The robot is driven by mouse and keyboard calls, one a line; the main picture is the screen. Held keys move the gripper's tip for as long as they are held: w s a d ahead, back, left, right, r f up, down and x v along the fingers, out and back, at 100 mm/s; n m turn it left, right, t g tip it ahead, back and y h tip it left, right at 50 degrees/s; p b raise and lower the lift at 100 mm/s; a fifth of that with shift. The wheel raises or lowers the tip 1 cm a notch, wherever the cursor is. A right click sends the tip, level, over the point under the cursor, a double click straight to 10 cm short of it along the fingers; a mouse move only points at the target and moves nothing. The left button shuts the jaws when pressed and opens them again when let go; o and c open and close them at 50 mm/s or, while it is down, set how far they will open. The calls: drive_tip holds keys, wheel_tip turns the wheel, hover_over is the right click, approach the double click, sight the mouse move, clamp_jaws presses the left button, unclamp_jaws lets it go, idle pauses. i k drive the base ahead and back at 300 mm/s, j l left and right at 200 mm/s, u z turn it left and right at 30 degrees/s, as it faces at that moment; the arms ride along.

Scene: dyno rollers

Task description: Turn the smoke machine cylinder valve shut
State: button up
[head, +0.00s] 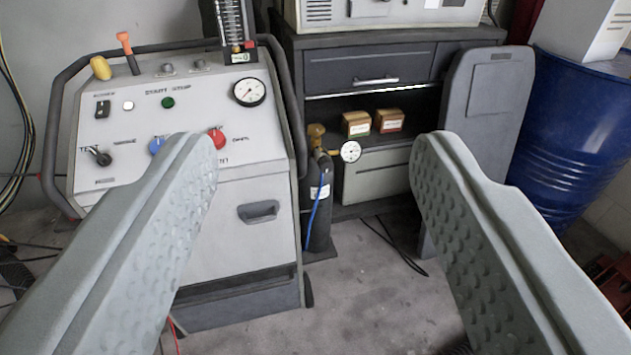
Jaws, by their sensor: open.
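The smoke machine (240,200) is a light grey wheeled cabinet with a sloped control panel, at the left. Beside its right side stands a slim dark cylinder (319,222) with a white label and a blue hose. A brass valve (316,132) tops it, with a round white gauge (350,151) to its right. Whether the valve is open or shut cannot be told. My gripper (315,145) is open and empty. Its two grey fingers stand wide apart in the foreground, with the cylinder and valve showing between them, farther off. The left finger covers part of the machine.
A dark cabinet (362,65) with a shelf holding two small boxes (357,124) stands behind the cylinder. A grey panel (482,115) and a blue drum (572,130) are at the right. Cables lie on the floor. The concrete floor (365,290) in front is mostly clear.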

sight(317, 129)
drive_tip(key=i, duration=0.6)
drive_tip(key=i+j+z, duration=0.1)
drive_tip(key=i, duration=0.5)
